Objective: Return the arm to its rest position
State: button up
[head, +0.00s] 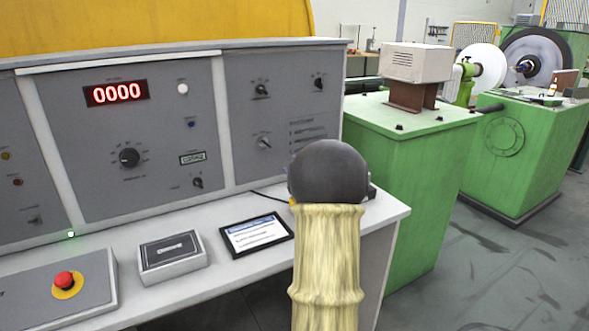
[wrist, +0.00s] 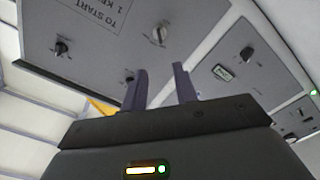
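My arm stands in front of the desk in the head view, as a beige sleeved link with a dark rounded joint on top. My gripper is hidden behind it there. In the wrist view my gripper (wrist: 160,72) shows two dark fingers standing apart, with nothing between them. Beyond the fingertips is a grey control panel (wrist: 98,55) with knobs and a printed label beginning "TO START". The fingers do not visibly touch the panel.
The grey console (head: 140,150) has a red 0000 display (head: 117,93). On its desk lie a tablet (head: 256,235), a grey box (head: 172,257) and a red stop button (head: 65,280). A green machine cabinet (head: 425,190) stands close right. Floor (head: 515,270) at right is clear.

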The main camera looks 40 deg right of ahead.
jog(key=shift+s, duration=0.15)
dwell(0.4)
jog(key=a+f+m+g, duration=0.1)
jog(key=a+f+g, duration=0.1)
jog(key=a, duration=0.4)
jog(key=a+f+m+g, duration=0.2)
jog(key=a+f, duration=0.1)
jog(key=a, duration=0.3)
jog(key=a+f+m+g, duration=0.2)
jog(key=a+f, duration=0.1)
jog(key=a, duration=0.4)
jog(key=shift+a+f+y, duration=0.1)
jog(key=shift+f+y, duration=0.2)
jog(key=shift+y, duration=0.1)
jog(key=s+a+f+m+g+y, duration=0.15)
jog(key=s+a+f+g, duration=0.3)
jog(key=s+a, duration=0.6)
jog(key=s+a+f+g+y, duration=0.2)
jog(key=s+a+f+g, duration=0.25)
jog(key=s+a, duration=0.55)
jog(key=w+p+v, duration=0.2)
jog(key=p+v, duration=0.8)
jog(key=w+r+p+v, duration=0.1)
jog(key=w+p+v, duration=0.1)
jog(key=p+v, duration=0.8)
jog(key=shift+w+a+p, duration=0.3)
jog(key=shift+p, duration=0.25)
jog(key=shift+w+f, duration=0.1)
